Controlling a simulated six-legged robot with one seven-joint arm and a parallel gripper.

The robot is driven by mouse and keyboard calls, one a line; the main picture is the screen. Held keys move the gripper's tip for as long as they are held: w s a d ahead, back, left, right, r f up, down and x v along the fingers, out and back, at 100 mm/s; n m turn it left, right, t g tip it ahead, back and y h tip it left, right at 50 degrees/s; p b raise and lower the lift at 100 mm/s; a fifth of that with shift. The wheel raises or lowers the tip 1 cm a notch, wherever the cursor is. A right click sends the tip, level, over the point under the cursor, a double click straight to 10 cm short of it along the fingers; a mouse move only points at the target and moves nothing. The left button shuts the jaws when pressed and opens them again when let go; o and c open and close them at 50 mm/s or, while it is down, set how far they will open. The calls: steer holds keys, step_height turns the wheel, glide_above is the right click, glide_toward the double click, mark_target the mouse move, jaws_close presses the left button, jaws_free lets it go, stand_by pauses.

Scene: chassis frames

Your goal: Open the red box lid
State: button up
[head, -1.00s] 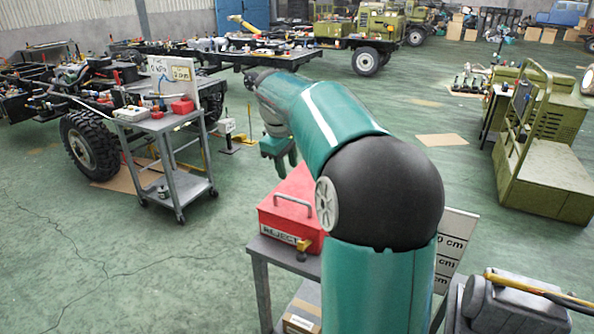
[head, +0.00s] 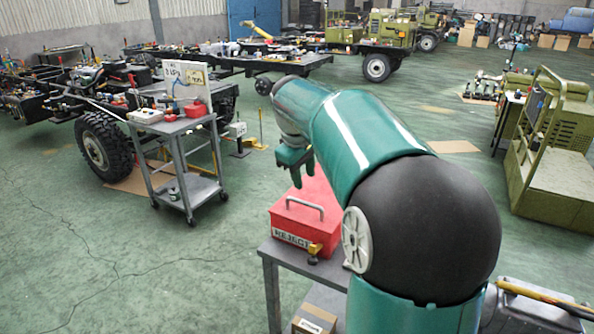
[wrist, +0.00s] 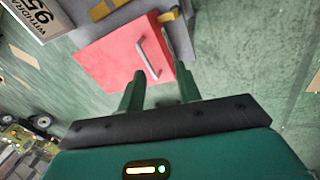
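The red box (head: 303,222) stands on a grey table, marked REJECT on its front, with a grey bar handle (head: 306,207) on its top. Its lid looks closed. A brass-coloured latch or padlock (head: 315,250) sits at its front corner. In the wrist view the red box (wrist: 112,56) and its handle (wrist: 148,58) lie just beyond the fingertips. My gripper (head: 296,180) is above the box, pointing down, and looks apart from the handle.
The grey table (head: 290,256) has a cardboard box (head: 313,320) on its lower shelf. A grey trolley (head: 176,126) with a small red box and signs stands to the left. A yellow-handled tool (head: 540,296) lies at lower right. Open green floor lies at left.

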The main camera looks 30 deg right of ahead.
steer(key=shift+a, duration=0.1)
steer(key=s+a+f+m+t, duration=0.1)
steer(key=s+a+m+t, duration=0.1)
steer(key=s+a, duration=1.2)
steer(key=a+t, duration=0.1)
steer(key=a, duration=0.2)
steer(key=shift+s+a+f+y, duration=0.15)
steer(key=shift+s+y, duration=0.25)
steer(key=shift+m+t+y, duration=0.6)
steer(key=shift+m+y, duration=0.1)
steer(key=shift+y, duration=0.2)
steer(key=s+a+f, duration=0.1)
steer(key=s, duration=0.1)
steer(key=s+a+f, duration=0.1)
steer(key=s+f, duration=0.1)
steer(key=s+a+f, duration=0.1)
steer(key=s+a, duration=0.1)
steer(key=s, duration=0.1)
steer(key=shift+a+f, duration=0.1)
steer(key=shift+f, duration=0.15)
steer(key=shift+c, duration=0.2)
steer(key=shift+s+a+f, duration=0.15)
steer(key=shift+s+f, duration=0.05)
steer(key=shift+f, duration=0.05)
steer(key=c, duration=0.7)
